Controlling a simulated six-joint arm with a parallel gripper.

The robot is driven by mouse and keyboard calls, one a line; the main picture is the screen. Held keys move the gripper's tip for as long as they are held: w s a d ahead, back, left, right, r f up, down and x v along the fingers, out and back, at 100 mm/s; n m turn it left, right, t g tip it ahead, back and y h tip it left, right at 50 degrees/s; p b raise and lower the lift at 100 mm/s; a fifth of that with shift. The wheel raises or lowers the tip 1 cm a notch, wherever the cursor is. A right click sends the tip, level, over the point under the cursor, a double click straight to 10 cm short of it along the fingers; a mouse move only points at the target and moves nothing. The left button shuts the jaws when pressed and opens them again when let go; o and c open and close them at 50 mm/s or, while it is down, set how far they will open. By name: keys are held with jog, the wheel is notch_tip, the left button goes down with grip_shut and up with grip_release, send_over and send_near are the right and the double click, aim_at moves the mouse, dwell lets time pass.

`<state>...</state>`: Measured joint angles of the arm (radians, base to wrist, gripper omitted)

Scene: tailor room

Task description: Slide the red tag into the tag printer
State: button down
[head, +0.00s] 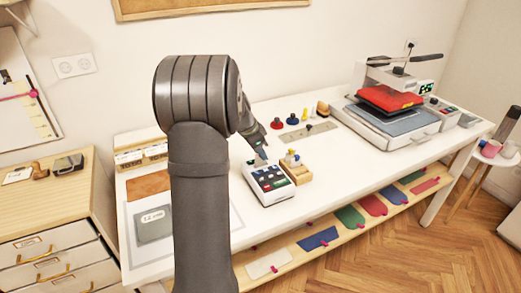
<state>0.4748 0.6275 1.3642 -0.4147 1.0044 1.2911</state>
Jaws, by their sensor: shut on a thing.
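The tag printer appears to be the small white machine (270,185) with a dark panel of coloured keys, at the front of the white table. My gripper (261,156) points down at its back edge, close over it. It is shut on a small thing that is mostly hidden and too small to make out. I cannot tell whether this is the red tag, or whether it touches the machine. No red tag shows clearly elsewhere on the table.
A wooden block with small items (298,173) stands right beside the machine. A heat press (392,110) fills the table's right end. A shelf below holds several coloured pieces (319,238). My arm hides part of the table's left.

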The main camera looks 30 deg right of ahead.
jog(key=shift+f, duration=1.25)
jog(key=c, duration=1.3)
grip_release()
jog(key=shift+c, duration=0.2)
jog(key=v, duration=1.7)
jog(key=shift+a+r, duration=0.15)
